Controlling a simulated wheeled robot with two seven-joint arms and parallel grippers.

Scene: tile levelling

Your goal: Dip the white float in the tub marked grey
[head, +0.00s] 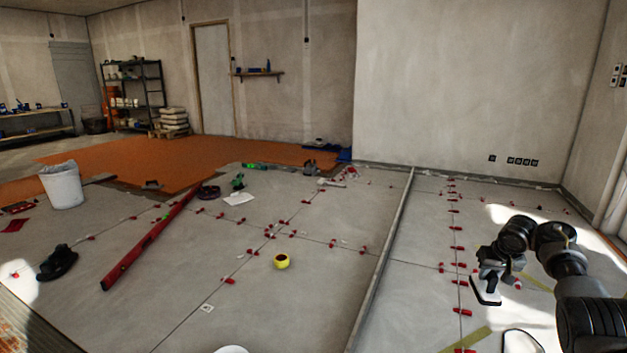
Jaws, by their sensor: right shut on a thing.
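My right gripper (490,268) is at the right of the head view, above the tiled floor. It is shut on the white float (487,293), a small flat white pad with a dark edge, which hangs below it, seemingly clear of the floor. No tub with a readable grey mark shows. A white round thing (232,350) and a white-rimmed thing (521,342) are cut off by the bottom edge, and I cannot tell what they are. My left gripper is not in view.
Red levelling clips (228,281) stand along the tile joints. A long grey bar (385,250) and a red level (148,242) lie on the floor. A white bucket (65,190) stands at left, a yellow roll (281,262) mid-floor. Tiles between are mostly bare.

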